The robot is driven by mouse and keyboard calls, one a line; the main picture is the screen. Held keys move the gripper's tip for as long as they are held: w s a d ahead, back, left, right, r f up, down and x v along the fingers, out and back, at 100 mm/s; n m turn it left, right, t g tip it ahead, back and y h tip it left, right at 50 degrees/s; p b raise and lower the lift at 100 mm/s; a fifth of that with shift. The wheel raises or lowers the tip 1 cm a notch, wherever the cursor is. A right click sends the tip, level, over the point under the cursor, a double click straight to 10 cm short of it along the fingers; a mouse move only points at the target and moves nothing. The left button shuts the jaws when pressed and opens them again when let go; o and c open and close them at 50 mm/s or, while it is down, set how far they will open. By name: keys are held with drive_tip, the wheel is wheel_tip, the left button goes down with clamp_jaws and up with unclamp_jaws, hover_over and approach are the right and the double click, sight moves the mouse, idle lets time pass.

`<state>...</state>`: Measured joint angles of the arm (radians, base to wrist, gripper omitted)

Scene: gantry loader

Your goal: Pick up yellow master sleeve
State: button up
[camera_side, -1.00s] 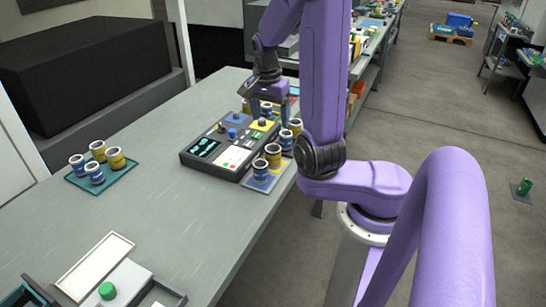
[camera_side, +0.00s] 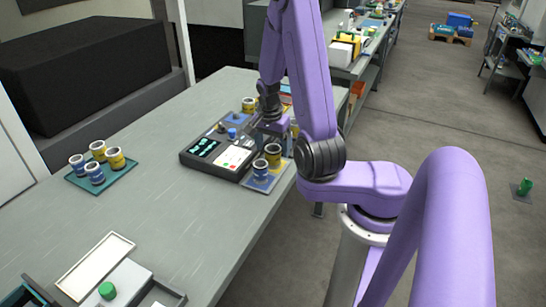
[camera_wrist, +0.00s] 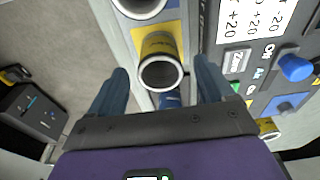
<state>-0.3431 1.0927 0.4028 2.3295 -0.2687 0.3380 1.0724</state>
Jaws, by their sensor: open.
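A yellow sleeve (camera_wrist: 158,50) with a silver rim and small dark print stands on a yellow patch in the wrist view. I cannot read the print to confirm it is the master. My gripper (camera_wrist: 161,66) is open, its two blue-grey fingers on either side of this sleeve in the picture; I see no contact. In the side view my gripper (camera_side: 273,127) is low at the right edge of the dark gauge panel (camera_side: 205,158), and the arm hides what is under it. A blue sleeve (camera_wrist: 170,100) shows just below the yellow one in the wrist view.
A yellow sleeve (camera_side: 273,154) and a blue sleeve (camera_side: 260,169) stand on a small mat at the bench edge. Another yellow sleeve (camera_side: 248,105) stands behind the panel. A teal tray (camera_side: 78,182) at left holds several sleeves. The panel's blue knob (camera_wrist: 295,68) stands up beside my fingers.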

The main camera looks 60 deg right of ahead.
drive_tip(key=shift+d+f, duration=0.2)
drive_tip(key=shift+f, duration=1.5)
drive_tip(key=c, duration=1.3)
drive_tip(key=shift+r, duration=0.1)
